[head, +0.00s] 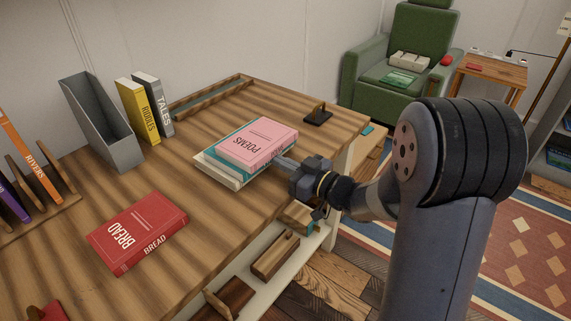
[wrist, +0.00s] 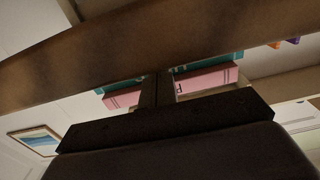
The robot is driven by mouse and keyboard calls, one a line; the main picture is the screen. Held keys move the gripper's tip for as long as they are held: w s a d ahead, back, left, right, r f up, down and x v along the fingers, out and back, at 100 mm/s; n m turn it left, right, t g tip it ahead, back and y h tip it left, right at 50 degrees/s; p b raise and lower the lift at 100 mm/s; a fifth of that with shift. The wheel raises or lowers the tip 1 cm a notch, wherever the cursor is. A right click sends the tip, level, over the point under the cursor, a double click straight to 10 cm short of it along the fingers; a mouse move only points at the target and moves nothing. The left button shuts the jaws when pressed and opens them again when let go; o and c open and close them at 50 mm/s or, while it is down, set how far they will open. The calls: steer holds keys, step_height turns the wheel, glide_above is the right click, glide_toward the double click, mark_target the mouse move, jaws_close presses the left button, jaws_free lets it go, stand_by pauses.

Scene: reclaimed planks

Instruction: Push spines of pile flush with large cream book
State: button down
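The pile stands on the plank desk. The large cream book (head: 222,181) is at the bottom, showing at the left and front. A teal book (head: 212,156) lies on it, and a pink book (head: 258,138) marked POEMS is on top. The edges are staggered, the pink book sitting farther right. My gripper (head: 284,162) is at the pile's right side with its fingers together, pointing at the pile. In the wrist view the fingers (wrist: 157,90) stand in front of the pink (wrist: 205,80) and teal (wrist: 210,66) edges; contact is unclear. The cream book is not visible there.
A red BREAD book (head: 138,230) lies at the front left of the desk (head: 190,210). A grey file holder (head: 100,122), a yellow book (head: 137,110) and a grey book (head: 155,100) stand behind. A dark handled block (head: 318,115) sits behind right of the pile.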

steer(key=shift+w+a, duration=0.4)
steer(key=shift+a, duration=0.1)
steer(key=shift+v, duration=2)
steer(key=shift+a, duration=0.1)
steer(key=shift+x, duration=1.95)
steer(key=shift+s+d, duration=0.3)
steer(key=shift+d, duration=0.15)
